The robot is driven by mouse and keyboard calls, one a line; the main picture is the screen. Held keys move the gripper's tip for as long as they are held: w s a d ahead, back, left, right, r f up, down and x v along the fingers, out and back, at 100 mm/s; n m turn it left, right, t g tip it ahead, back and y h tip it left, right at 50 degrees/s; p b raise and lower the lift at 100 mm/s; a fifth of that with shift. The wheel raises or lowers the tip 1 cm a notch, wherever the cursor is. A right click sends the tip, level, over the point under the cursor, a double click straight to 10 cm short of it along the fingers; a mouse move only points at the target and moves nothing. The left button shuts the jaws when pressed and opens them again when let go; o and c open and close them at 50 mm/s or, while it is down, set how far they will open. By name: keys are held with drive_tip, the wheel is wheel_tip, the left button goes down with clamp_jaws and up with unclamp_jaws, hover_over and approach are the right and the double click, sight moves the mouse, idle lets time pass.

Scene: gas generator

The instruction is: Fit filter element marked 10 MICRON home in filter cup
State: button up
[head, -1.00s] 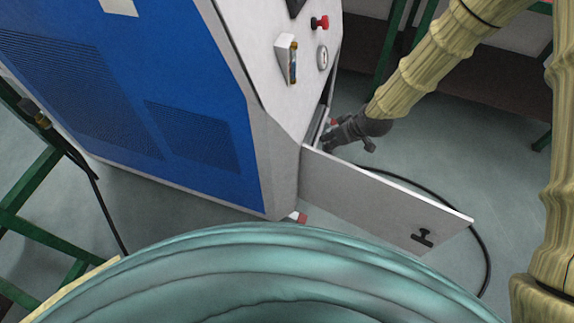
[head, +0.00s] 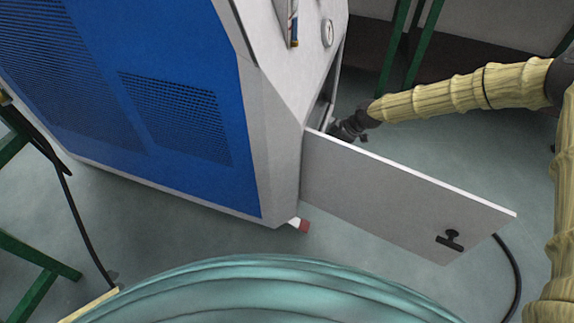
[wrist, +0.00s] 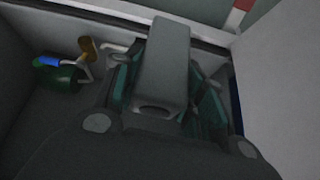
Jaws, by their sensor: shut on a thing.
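In the head view my gripper (head: 345,130) is low at the opening in the cabinet's side, partly hidden behind the open door (head: 400,195). In the wrist view my gripper (wrist: 160,108) fills the middle, with a grey block-shaped part at its centre and dark teal parts on both sides. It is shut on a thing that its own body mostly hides. I cannot read a 10 MICRON mark, and I cannot make out the filter cup or tell how the held element sits against it.
The blue and grey generator cabinet (head: 190,110) stands at left. Inside, left of my gripper, are a green and blue fitting (wrist: 57,73) and a brass-coloured part (wrist: 88,49). The cabinet walls are close on both sides. A black hose (head: 511,270) lies on the floor at right.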

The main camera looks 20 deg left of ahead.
drive_tip(key=f, duration=0.1)
drive_tip(key=w, duration=0.1)
drive_tip(key=f+b, duration=0.1)
drive_tip(key=shift+w+d+f+n, duration=0.2)
drive_tip(key=shift+d+f+n, duration=0.1)
drive_tip(key=shift+f, duration=0.05)
drive_tip(key=shift+a+f, duration=0.1)
drive_tip(key=shift+a, duration=0.25)
drive_tip(key=w+a+f+b, duration=0.1)
drive_tip(key=a+b, duration=0.4)
drive_tip(key=a, duration=1)
drive_tip(key=shift+w, duration=0.2)
drive_tip(key=shift+f+b, duration=1.1)
drive_tip(key=shift+f, duration=0.85)
drive_tip(key=shift+c, duration=0.4)
drive_tip(key=shift+r, duration=0.1)
drive_tip(key=o, duration=1.2)
drive_tip(key=shift+o, duration=0.2)
